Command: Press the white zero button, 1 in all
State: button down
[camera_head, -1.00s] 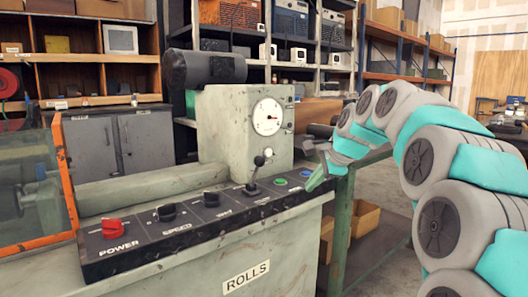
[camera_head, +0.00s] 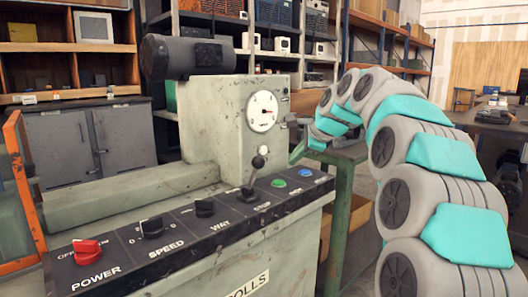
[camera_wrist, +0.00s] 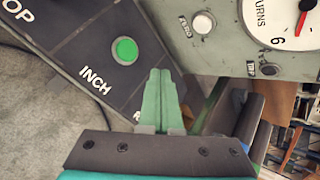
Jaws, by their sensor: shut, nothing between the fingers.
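The white button (camera_wrist: 203,23) is a small round cap on the upright grey gauge housing, with a small label beside it that I cannot read clearly. It sits near the top of the wrist view, left of the dial (camera_wrist: 285,18). My gripper (camera_wrist: 160,73) has its green fingers together and empty, below and left of the white button and apart from it. In the head view my gripper (camera_head: 296,154) hangs just right of the gauge housing (camera_head: 262,125), above the panel's right end.
The sloping black panel (camera_head: 180,232) carries a red power knob (camera_head: 88,250), dark knobs, a lever (camera_head: 255,175), a green button (camera_head: 278,183) and a blue button (camera_head: 305,172). A dark knob (camera_wrist: 268,69) sits under the dial. A green bench stands behind my arm.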

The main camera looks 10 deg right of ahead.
aim_at(264, 155)
jog(key=w+a+p, duration=0.1)
jog(key=w, duration=0.1)
jog(key=w+a, duration=0.2)
jog(key=w+a+p, duration=0.1)
jog(key=w, duration=0.1)
jog(key=shift+a+r+p, duration=0.2)
jog(key=shift+a+p, duration=0.05)
jog(key=shift+p, duration=0.1)
jog(key=shift+w+a+f, duration=0.2)
jog(key=shift+w+a, duration=0.1)
jog(key=shift+w, duration=0.1)
jog(key=shift+w, duration=0.1)
dwell(1.5)
jog(key=shift+w+a, duration=0.2)
jog(key=shift+w, duration=0.05)
jog(key=shift+w+a, duration=0.25)
jog(key=shift+w, duration=0.05)
dwell(0.8)
dwell(0.4)
jog(key=shift+s+d+f, duration=0.1)
jog(key=shift+s+d, duration=0.15)
jog(key=shift+s, duration=0.15)
jog(key=shift+s+d, duration=0.2)
jog(key=shift+s, duration=0.1)
